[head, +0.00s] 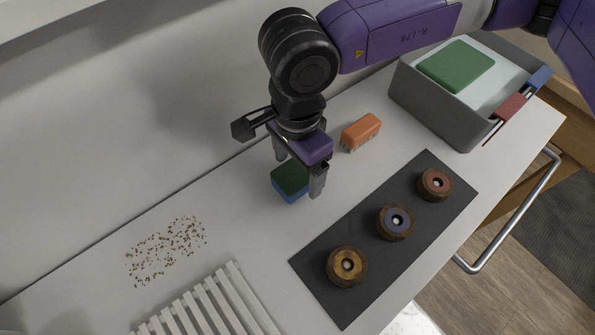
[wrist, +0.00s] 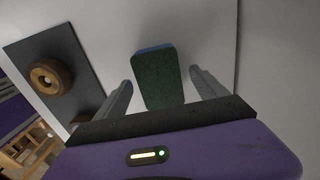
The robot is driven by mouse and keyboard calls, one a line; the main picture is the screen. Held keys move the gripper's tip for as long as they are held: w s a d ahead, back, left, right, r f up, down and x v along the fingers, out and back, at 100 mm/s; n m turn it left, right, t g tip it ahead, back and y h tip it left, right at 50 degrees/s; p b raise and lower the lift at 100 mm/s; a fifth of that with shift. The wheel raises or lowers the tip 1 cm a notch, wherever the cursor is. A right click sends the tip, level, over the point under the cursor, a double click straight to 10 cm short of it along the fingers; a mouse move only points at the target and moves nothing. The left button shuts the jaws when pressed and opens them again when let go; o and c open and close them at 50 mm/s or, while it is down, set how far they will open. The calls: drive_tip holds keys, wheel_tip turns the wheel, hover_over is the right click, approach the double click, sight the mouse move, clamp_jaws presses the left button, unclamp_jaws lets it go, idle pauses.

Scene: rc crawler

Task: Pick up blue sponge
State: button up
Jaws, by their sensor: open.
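The blue sponge (head: 291,194) lies on the white counter with a dark green scouring top. My gripper (head: 298,177) is open and points down above the sponge. In the wrist view, one finger of my gripper (wrist: 160,90) is on each side of the sponge, with a visible gap on both sides. The gripper's fingers and body partly cover the sponge in the head view. I cannot tell how far down the fingertips reach beside it.
A dark mat (head: 325,276) with three round wooden knobs lies to the right. Crumbs (head: 165,250) and a white slatted rack (head: 208,307) are at left.

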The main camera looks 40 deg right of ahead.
drive_tip(key=shift+f, duration=0.55)
drive_tip(key=c, duration=1.4)
drive_tip(key=shift+r, duration=0.15)
